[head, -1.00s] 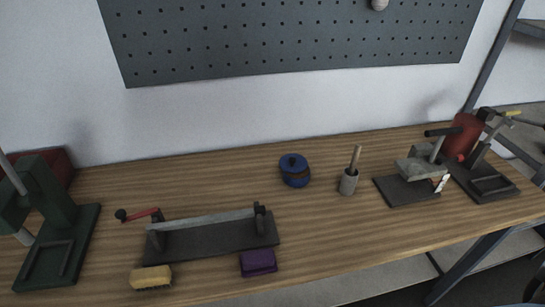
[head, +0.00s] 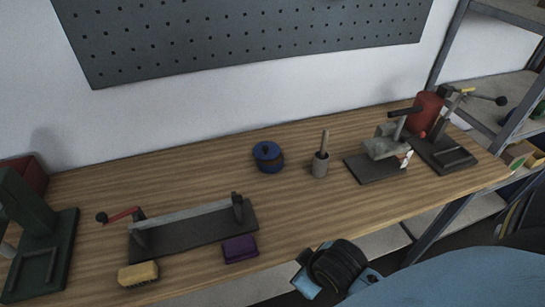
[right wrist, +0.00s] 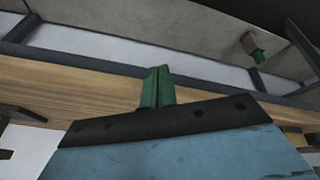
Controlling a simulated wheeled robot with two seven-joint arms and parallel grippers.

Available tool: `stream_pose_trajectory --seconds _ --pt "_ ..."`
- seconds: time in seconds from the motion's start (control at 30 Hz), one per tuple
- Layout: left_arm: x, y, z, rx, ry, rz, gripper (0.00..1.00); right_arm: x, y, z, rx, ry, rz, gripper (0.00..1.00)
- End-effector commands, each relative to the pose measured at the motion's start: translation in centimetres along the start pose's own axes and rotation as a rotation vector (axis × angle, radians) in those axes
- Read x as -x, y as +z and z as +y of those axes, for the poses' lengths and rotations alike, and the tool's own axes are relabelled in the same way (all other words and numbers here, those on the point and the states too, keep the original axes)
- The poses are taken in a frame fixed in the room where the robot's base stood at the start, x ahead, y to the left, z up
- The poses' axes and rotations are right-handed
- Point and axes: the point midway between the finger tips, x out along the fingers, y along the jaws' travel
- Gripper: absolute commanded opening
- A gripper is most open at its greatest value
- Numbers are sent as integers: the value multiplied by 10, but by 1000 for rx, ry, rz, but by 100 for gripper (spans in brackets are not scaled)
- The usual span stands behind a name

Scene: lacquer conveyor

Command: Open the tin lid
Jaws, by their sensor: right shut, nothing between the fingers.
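The tin (head: 269,163) is a small round pot with a brown band, standing upright at the middle of the wooden bench in the head view. Its blue lid (head: 266,150) with a dark knob sits on top. My right arm shows at the lower right of the head view, in front of the bench and well apart from the tin. My right gripper (right wrist: 158,85) shows in the right wrist view with its green fingers together and nothing between them. The tin is not seen in that view. My left gripper is not in view.
A grey pot with a wooden stick (head: 320,163) stands just right of the tin. A clamp fixture (head: 376,165) and a red canister (head: 428,112) are farther right. A crank fixture (head: 190,232), purple block (head: 240,248) and yellow brush (head: 138,274) lie front left. Bench before the tin is clear.

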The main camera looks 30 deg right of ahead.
Motion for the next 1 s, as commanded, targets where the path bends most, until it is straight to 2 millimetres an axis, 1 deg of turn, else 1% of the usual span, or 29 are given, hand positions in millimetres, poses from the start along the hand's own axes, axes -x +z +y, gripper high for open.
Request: stream_pose_trajectory --seconds 0.03,0.13,0.17,0.2,0.3,0.47,0.57,0.7,0.8,0.9,1.0 --pt "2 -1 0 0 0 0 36 14 -4 2 1 4 10 0" --pt "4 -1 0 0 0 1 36 37 -13 8 13 20 34 0" --pt "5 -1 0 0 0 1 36 44 -21 17 44 49 67 0" --pt "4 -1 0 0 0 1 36 40 -27 26 86 82 98 0" --pt "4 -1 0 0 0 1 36 32 -41 42 171 146 163 0" --pt "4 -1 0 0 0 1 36 24 -65 69 329 262 268 0" --pt "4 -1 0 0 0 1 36 20 -83 88 456 352 343 0" --pt "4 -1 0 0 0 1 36 20 -114 118 700 517 461 0" --pt "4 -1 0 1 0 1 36 22 -135 134 890 638 540 0" --pt "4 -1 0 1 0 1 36 25 -148 143 1036 727 596 0" --pt "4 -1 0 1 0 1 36 28 -156 147 1129 781 630 0"
